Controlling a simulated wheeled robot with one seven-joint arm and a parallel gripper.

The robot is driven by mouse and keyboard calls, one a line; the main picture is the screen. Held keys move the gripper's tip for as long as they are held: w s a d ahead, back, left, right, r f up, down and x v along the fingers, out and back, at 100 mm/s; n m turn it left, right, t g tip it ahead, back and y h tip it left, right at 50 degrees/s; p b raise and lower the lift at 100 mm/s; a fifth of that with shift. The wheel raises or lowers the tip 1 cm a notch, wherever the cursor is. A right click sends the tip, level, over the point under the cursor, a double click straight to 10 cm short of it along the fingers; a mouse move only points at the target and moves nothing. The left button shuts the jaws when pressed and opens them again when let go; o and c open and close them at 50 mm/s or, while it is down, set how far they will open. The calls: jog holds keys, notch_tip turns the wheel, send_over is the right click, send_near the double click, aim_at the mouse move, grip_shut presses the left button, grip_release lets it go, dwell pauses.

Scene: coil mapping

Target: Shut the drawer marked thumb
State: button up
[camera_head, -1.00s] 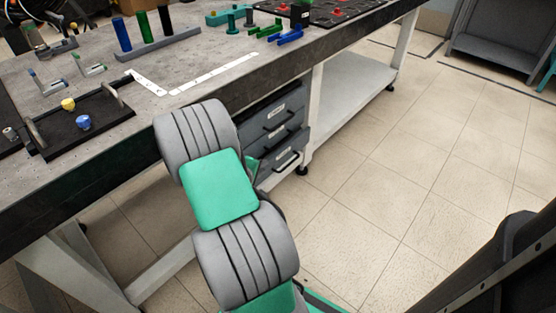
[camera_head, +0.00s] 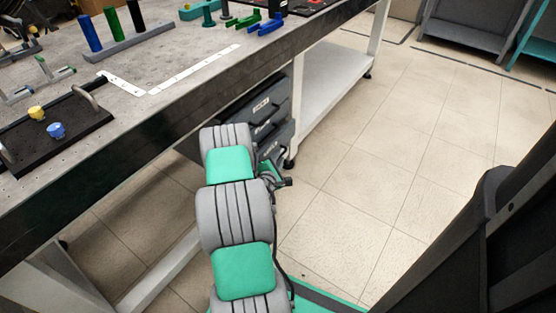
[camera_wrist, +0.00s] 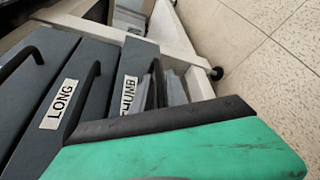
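The drawer marked THUMB (camera_wrist: 127,88) shows its dark grey front, white label and black bar handle (camera_wrist: 155,82) in the wrist view. It lies beside the drawer marked LONG (camera_wrist: 62,100). I cannot tell how far the thumb drawer stands out. My gripper (camera_wrist: 155,122), a black strip with a green body, crosses the lower part of the wrist view in front of both drawers and hides their lower parts. Its finger gap does not show, nor does any clear contact. In the head view the drawer unit (camera_head: 266,107) sits under the bench, partly behind my arm.
The bench (camera_head: 190,75) overhangs the drawers, with a white lower shelf (camera_head: 335,75) to their right. A black tray (camera_head: 85,125) with yellow and blue knobs and a rack of cylinders (camera_head: 130,47) stand on top. The tiled floor (camera_head: 375,150) to the right is clear.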

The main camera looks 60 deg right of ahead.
grip_shut()
dwell(1.4)
